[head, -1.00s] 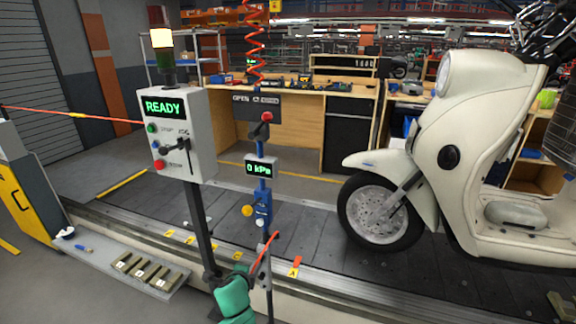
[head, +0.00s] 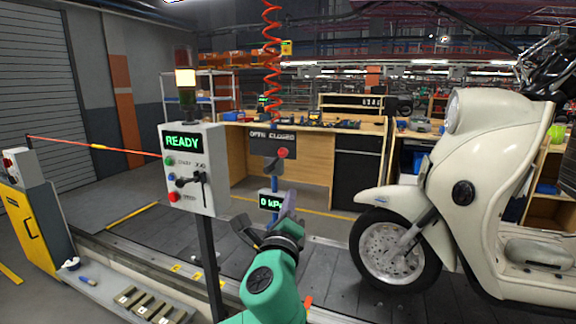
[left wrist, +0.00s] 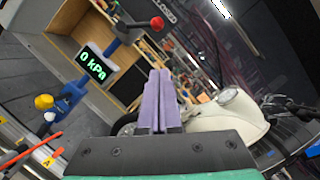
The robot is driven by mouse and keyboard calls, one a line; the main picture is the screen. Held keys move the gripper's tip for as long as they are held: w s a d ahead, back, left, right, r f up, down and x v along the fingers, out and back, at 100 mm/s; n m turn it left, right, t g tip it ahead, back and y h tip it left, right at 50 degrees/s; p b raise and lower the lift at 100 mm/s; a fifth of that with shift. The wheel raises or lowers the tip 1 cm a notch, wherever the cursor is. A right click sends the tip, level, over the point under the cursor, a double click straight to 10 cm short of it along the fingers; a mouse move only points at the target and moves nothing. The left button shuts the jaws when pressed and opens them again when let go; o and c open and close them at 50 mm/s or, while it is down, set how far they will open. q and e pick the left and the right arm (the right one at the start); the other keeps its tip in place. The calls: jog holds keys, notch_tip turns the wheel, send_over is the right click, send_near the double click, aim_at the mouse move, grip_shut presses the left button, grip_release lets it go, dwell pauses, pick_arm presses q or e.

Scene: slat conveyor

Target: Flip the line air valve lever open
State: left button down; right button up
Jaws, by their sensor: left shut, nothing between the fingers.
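The air valve's lever with its red knob (head: 282,153) stands in front of a dark plate (head: 258,147) marked OPEN and CLOSED. The knob is toward the CLOSED side and also shows in the left wrist view (left wrist: 157,23). Below it a display (head: 268,201) reads 0 kPa; it shows in the left wrist view too (left wrist: 95,64). My right gripper is out of view.
A control box (head: 196,168) showing READY stands on a post at the left of the valve. A cream scooter (head: 480,190) stands on the slat conveyor at the right. A red coiled hose (head: 272,60) hangs above the valve. A workbench (head: 306,160) is behind.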

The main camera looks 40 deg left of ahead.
aim_at(276, 160)
pick_arm(q)
jog(key=s+a+r+p+x, duration=0.1)
jog(key=p+x, duration=0.3)
jog(key=x, duration=0.8)
jog(key=shift+a+r, duration=0.3)
jog(key=shift+a, duration=0.25)
jog(key=shift+r, duration=0.1)
jog(key=shift+s+a+r+n+p, duration=0.1)
jog(key=shift+r+n+p, duration=0.05)
jog(key=shift+n+p, duration=0.3)
